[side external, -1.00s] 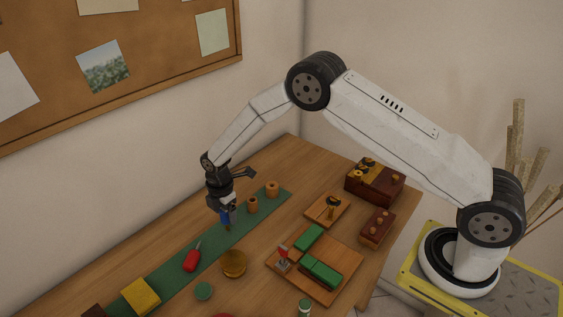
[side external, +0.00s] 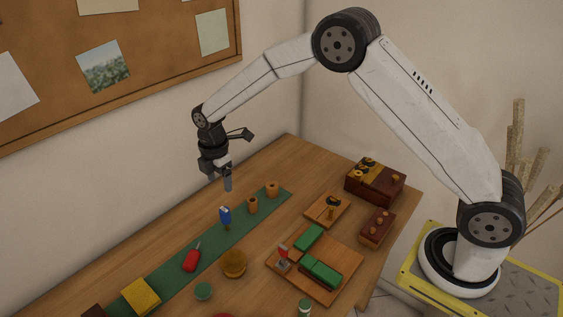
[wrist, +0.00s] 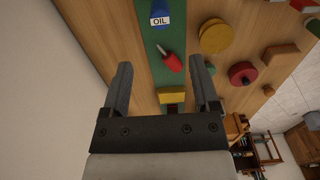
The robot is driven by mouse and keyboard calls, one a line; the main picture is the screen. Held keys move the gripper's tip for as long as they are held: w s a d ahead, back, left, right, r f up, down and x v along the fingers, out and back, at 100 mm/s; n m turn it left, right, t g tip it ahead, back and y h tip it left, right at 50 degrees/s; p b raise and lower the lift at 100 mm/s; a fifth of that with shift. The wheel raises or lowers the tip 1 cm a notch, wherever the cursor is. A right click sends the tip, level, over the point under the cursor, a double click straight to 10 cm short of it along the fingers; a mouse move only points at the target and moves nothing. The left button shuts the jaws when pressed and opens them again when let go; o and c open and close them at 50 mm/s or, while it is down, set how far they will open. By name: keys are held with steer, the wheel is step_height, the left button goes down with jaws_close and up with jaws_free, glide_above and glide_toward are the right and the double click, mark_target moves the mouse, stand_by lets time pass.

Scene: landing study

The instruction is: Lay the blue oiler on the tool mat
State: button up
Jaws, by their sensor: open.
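The blue oiler (side external: 225,216) is on the green tool mat (side external: 214,240), toward its far end. In the wrist view the oiler (wrist: 160,14), with a white "OIL" label, shows at the top edge, partly cut off, over the mat (wrist: 152,46). My gripper (side external: 220,182) is above the oiler, clear of it. In the wrist view my gripper (wrist: 164,82) has its two fingers wide apart with nothing between them.
A red screwdriver (side external: 191,258) and a yellow block (side external: 141,297) lie on the mat. A round wooden piece (side external: 234,263) and a board with green blocks (side external: 337,258) are to the right. The wall is close behind the mat.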

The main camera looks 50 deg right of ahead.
stand_by(0.6)
steer(key=s+d+r+m+t, duration=0.1)
steer(key=s+d+m, duration=0.1)
steer(key=s+m, duration=0.4)
steer(key=s+d+r+m, duration=0.2)
steer(key=s+m, duration=0.4)
steer(key=s, duration=0.4)
steer(key=s+d+r+m+t, duration=0.1)
steer(key=s+d+m, duration=0.3)
steer(key=s, duration=0.5)
steer(key=shift+r+m+t, duration=0.3)
steer(key=shift+r+m, duration=0.25)
steer(key=shift+m, duration=0.45)
steer(key=shift+w, duration=0.1)
